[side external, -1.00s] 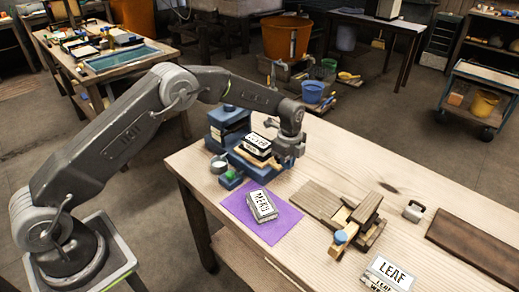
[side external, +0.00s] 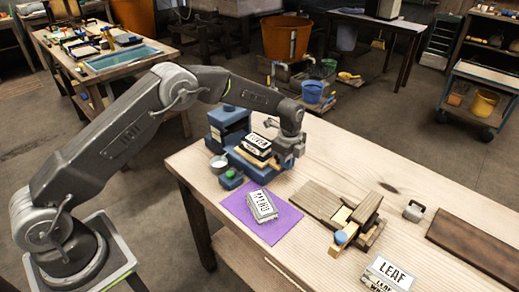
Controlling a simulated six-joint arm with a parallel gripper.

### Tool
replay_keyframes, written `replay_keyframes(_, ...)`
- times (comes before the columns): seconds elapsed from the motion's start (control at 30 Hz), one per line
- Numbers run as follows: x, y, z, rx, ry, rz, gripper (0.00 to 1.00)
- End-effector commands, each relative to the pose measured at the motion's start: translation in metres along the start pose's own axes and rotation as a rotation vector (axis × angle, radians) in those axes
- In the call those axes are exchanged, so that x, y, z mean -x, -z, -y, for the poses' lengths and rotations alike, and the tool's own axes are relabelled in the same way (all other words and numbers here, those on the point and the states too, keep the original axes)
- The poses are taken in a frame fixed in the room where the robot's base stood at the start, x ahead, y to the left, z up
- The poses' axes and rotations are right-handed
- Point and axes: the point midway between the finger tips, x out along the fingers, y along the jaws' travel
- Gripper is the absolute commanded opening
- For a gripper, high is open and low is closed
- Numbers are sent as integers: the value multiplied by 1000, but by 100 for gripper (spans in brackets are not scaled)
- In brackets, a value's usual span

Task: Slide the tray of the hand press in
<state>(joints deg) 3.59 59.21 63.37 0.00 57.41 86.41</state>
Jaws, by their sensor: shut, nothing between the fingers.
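The blue hand press (side external: 229,119) stands near the far left corner of the bench. Its tray (side external: 256,160) sticks out toward the front right, with a stack of black-and-white lettered blocks (side external: 256,146) on it. My gripper (side external: 281,164) is shut and empty, pointing down at the right end of the tray, close beside the stack. I cannot tell whether its fingers touch the tray, as the gripper hides that end.
A lettered block (side external: 262,205) lies on a purple mat (side external: 285,218) in front of the press. A small cup (side external: 218,163) stands left of the tray. A wooden device with a blue knob (side external: 340,237) and LEAF cards (side external: 388,272) are farther right.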

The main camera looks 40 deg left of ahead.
Motion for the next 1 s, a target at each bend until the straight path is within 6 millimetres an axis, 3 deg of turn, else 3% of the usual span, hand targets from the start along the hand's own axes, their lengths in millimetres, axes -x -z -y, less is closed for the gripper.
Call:
replay_keyframes(0.57, 0, -2, 0, 0, 0, 0, 0)
replay_keyframes(1.0, 0, -27, 0, 2, 0, 0, 0)
